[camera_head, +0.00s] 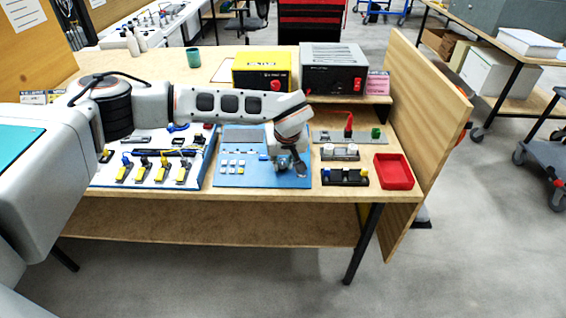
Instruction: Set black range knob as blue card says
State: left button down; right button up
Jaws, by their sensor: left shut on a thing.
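My left gripper (290,163) points down at the right part of the blue panel (240,180). It is shut on what looks like the black range knob, which the fingers mostly hide; its pointer setting cannot be read. The panel also bears a grey display area (245,135) and several small pale keys (232,166). I cannot make out a blue card with readable text. My right gripper is not in view.
A white board with yellow-and-black levers (160,172) lies left of the panel. A red tray (394,171), small racks and a grey plate stand to the right. Yellow (262,72) and grey (333,70) instruments stand behind. A wooden side wall (425,110) bounds the right.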

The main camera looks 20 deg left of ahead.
pick_arm(q)
jog(key=shift+r, duration=0.1)
jog(key=shift+r+n+p, duration=0.1)
jog(key=shift+n+p, duration=0.6)
jog(key=shift+n, duration=0.3)
jog(key=n+p, duration=0.1)
jog(key=n, duration=0.1)
jog(key=shift+w+n+g, duration=0.1)
jog(key=shift+n+g, duration=0.2)
jog(key=n+p, duration=0.1)
jog(key=n, duration=0.1)
jog(key=shift+n+y, duration=0.4)
jog(key=shift+n+g+p, duration=0.4)
jog(key=shift+n+g, duration=0.2)
jog(key=shift+n, duration=1.6)
jog(key=c, duration=1.9)
grip_release()
